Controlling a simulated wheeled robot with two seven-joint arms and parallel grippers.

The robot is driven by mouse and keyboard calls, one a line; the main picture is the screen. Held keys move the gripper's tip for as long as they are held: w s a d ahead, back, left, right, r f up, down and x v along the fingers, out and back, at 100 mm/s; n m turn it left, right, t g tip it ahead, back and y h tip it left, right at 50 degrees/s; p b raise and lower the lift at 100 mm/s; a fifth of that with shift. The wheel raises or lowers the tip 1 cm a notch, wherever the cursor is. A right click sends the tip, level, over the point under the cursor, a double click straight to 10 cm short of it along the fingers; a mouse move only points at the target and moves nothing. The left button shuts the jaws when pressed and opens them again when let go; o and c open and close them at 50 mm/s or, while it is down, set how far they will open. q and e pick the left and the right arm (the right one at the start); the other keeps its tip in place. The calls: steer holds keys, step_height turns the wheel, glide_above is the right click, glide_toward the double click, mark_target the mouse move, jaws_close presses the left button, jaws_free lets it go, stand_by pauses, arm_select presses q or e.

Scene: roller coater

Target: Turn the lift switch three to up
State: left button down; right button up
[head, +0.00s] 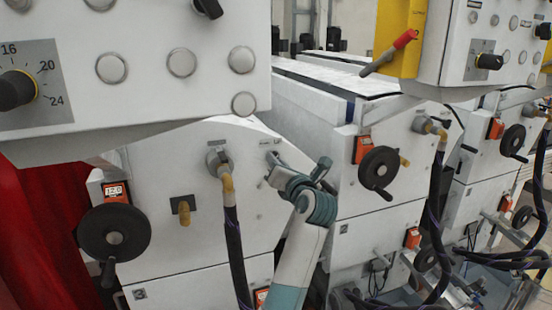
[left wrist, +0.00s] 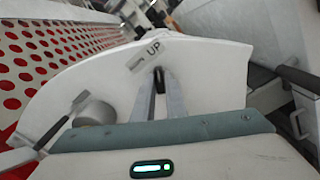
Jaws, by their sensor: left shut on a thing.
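My left gripper (head: 270,172) reaches up to the white front panel (head: 240,140) of the nearest roller coater unit. In the left wrist view its two fingers (left wrist: 159,92) are closed around a small dark switch (left wrist: 159,76), most of which the fingers hide. A label reading "UP" (left wrist: 152,50) is on the white panel just beyond the fingertips. In the head view the switch is largely hidden by the gripper, so its turned position cannot be told. My right gripper is in neither view.
A valve with a dark hose (head: 230,195) and a black handwheel (head: 114,232) are left of the gripper. Another handwheel (head: 379,170) is to the right. A control box (head: 130,65) overhangs at the upper left. A red perforated guard (left wrist: 60,50) shows in the wrist view.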

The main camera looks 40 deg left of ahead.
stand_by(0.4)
arm_select(q)
steer(key=c, duration=1.8)
jaws_free()
steer(key=shift+d, duration=0.1)
steer(key=b+v, duration=0.6)
steer(key=v, duration=1.1)
steer(key=shift+b, duration=0.3)
steer(key=shift+s+d, duration=0.1)
